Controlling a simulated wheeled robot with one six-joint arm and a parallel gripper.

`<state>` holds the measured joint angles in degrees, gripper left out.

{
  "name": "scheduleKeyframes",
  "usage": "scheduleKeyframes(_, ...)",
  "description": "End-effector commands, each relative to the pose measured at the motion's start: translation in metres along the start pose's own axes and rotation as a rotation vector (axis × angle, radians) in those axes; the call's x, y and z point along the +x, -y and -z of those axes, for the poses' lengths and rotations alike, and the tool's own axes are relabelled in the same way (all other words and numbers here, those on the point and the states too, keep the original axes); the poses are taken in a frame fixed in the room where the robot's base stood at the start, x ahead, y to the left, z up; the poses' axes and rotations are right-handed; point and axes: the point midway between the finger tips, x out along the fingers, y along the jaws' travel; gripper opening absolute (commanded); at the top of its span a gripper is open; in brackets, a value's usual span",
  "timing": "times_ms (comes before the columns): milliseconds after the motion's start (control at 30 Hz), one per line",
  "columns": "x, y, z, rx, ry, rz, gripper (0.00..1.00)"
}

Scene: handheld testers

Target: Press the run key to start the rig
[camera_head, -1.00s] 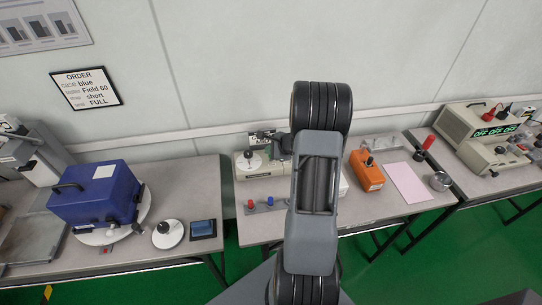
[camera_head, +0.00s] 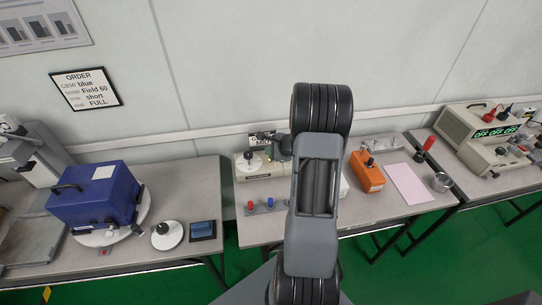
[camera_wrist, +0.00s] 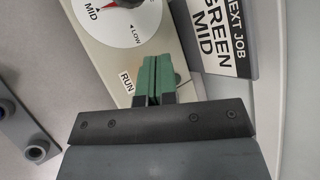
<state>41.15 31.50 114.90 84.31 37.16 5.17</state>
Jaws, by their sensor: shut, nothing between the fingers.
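The rig is a cream box (camera_head: 243,174) on the middle bench, with a dial (camera_head: 252,161) on top. In the wrist view its panel (camera_wrist: 106,48) shows a white and red dial (camera_wrist: 128,14) marked MID and LOW, and a RUN label (camera_wrist: 127,83). My gripper (camera_wrist: 153,60) is shut and empty, its green fingertips over the panel just right of the RUN label. The run key itself is hidden, probably by the fingers; I cannot tell whether they touch it. In the head view my arm covers much of the rig.
A sign (camera_wrist: 224,42) reading NEXT JOB GREEN MID stands beside the panel. A strip with red and blue knobs (camera_head: 269,203) lies in front of the rig. An orange tester (camera_head: 367,172) and pink sheet (camera_head: 409,184) lie to the right. A blue case (camera_head: 95,195) stands on the left bench.

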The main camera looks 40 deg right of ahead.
Motion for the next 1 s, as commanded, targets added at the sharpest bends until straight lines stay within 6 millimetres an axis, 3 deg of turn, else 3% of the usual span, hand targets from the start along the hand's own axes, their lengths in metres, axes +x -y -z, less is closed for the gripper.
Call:
scheduleKeyframes(667, -0.011, 0.008, -0.008, 0.000, 0.000, 0.000, 0.00)
scheduleKeyframes(1000, -0.032, 0.023, -0.023, -0.001, 0.000, 0.001, 0.00)
